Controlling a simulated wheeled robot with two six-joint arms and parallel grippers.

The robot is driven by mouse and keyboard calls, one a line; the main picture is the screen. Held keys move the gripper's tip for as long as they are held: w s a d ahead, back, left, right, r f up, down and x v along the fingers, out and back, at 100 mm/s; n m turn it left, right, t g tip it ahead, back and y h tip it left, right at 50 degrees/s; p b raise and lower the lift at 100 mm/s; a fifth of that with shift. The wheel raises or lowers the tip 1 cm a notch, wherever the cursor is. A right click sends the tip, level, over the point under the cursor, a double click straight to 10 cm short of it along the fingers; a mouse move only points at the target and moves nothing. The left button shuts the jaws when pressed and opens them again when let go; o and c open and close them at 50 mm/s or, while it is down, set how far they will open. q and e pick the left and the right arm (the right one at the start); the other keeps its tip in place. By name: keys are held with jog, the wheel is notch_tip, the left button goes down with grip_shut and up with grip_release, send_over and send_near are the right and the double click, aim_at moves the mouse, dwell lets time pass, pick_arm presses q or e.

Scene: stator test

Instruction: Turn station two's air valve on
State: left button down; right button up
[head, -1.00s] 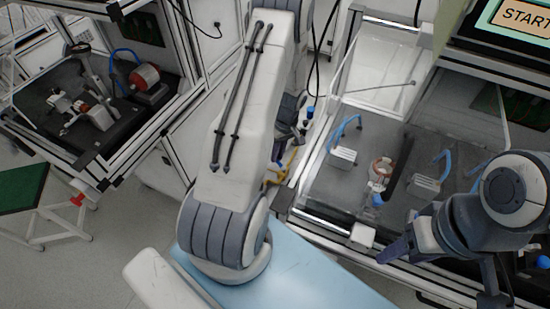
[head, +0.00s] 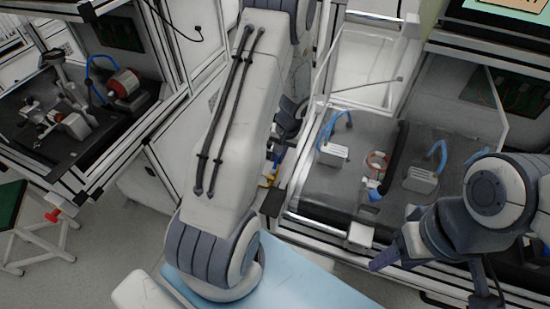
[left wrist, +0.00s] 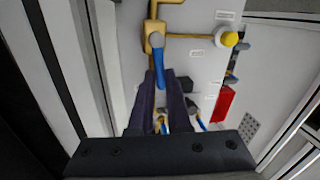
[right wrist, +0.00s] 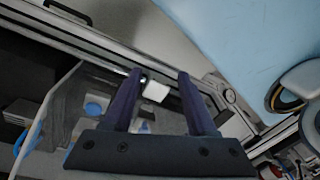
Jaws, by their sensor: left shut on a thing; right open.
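In the left wrist view a blue lever handle (left wrist: 159,72) hangs from a grey pivot on a brass pipe (left wrist: 153,12) fixed to a pale panel. The lever points down the picture, roughly in line with the upright pipe. My left gripper (left wrist: 163,76) is shut on this lever, one finger on each side. In the head view my left gripper (head: 291,115) is a dark shape largely hidden by my own arm, and its fingertips cannot be made out. My right gripper (head: 385,258) is open and empty in front of the right station; it also shows in the right wrist view (right wrist: 160,76).
A yellow knob (left wrist: 230,39) and a red box (left wrist: 222,103) are on the panel right of the lever. More blue-handled parts (left wrist: 201,124) sit lower down. A station with a red cylinder (head: 124,82) stands left. The right station holds a copper ring (head: 377,160).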

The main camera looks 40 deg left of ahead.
pick_arm(q)
jog(key=shift+w+d+m, duration=0.1)
jog(key=shift+d+m, duration=0.15)
jog(key=shift+m, duration=0.45)
jog(key=shift+b, duration=0.3)
jog(key=c, duration=0.9)
grip_release()
jog(key=shift+d, duration=0.1)
jog(key=shift+o, duration=0.2)
jog(key=shift+r, duration=0.1)
